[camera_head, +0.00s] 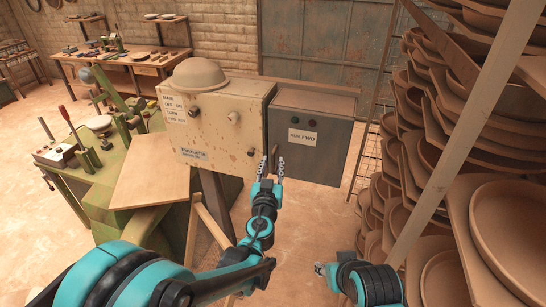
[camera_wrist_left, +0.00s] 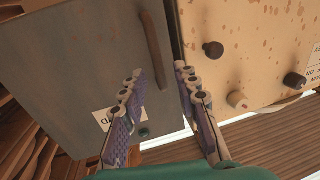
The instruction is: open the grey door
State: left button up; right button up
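The grey door (camera_head: 318,118) is the front of a grey box joined to the right side of a spotted cream control box (camera_head: 215,130); it looks shut. It fills the left of the left wrist view (camera_wrist_left: 70,60), where its brown bar handle (camera_wrist_left: 156,48) runs near the edge beside the cream box. My left gripper (camera_head: 271,167) is open and empty in front of the door's left edge. In the left wrist view its fingers (camera_wrist_left: 158,78) are spread, with the handle beyond the gap between the tips. My right gripper (camera_head: 319,269) is low, away from the door; its fingers are unclear.
A rack of stacked brown dishes (camera_head: 440,130) stands close on the right, with a pale upright post (camera_head: 470,125) in front. A green workbench (camera_head: 90,185) with tools is at the left. The floor below the grey box is partly open.

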pick_arm(q)
jog(key=shift+w+d, duration=0.15)
jog(key=shift+w, duration=0.55)
jog(key=shift+w+d, duration=0.1)
jog(key=shift+w, duration=0.6)
grip_shut()
